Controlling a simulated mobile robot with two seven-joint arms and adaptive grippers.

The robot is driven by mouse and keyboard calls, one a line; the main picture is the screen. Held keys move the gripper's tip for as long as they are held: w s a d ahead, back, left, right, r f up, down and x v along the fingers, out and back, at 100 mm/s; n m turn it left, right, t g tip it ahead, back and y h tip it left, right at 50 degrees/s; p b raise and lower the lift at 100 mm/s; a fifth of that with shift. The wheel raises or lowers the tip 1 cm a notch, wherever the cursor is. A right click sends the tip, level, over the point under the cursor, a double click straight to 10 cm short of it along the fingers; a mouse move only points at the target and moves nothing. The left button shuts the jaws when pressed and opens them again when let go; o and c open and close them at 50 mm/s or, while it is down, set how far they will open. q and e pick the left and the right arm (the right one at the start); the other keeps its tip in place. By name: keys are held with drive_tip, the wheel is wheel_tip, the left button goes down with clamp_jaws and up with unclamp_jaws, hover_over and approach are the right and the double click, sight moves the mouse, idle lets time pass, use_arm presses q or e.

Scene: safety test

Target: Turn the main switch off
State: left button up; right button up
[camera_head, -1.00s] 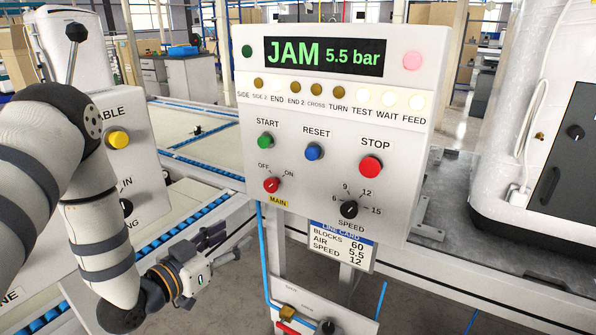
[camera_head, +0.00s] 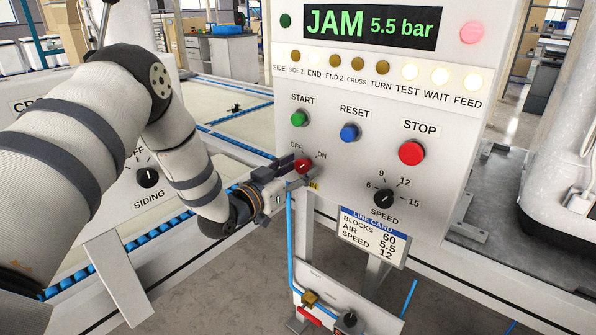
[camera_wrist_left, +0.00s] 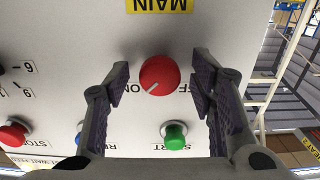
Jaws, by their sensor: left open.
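The red main switch (camera_head: 303,166) is a round knob on the white control panel (camera_head: 462,150), between OFF and ON labels. It also shows in the left wrist view (camera_wrist_left: 159,74), upside down there, with its pale pointer line toward the ON side. My left gripper (camera_head: 294,172) is open at the knob. In the left wrist view its fingers stand on either side of the knob, with gaps visible on both sides. The gripper covers part of the yellow MAIN label, which shows in the wrist view (camera_wrist_left: 160,5). My right gripper is not in view.
The green START (camera_head: 299,118), blue RESET (camera_head: 349,132) and red STOP (camera_head: 411,152) buttons are above and beside the switch. The SPEED knob (camera_head: 384,199) is to its right. The display (camera_head: 372,24) reads JAM 5.5 bar. A blue hose (camera_head: 291,240) hangs below.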

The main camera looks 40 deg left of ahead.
use_arm(q)
drive_tip(key=c, duration=1.1)
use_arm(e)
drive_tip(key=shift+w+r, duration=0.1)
use_arm(q)
drive_tip(key=n+p, duration=0.1)
drive_tip(key=n, duration=0.2)
drive_tip(key=shift+r, duration=0.15)
drive_tip(key=n, duration=0.3)
drive_tip(key=shift+n+p, duration=0.3)
drive_tip(key=shift+n, duration=0.1)
drive_tip(key=n, duration=1)
drive_tip(key=shift+d+n, duration=0.1)
drive_tip(key=shift+n, duration=0.3)
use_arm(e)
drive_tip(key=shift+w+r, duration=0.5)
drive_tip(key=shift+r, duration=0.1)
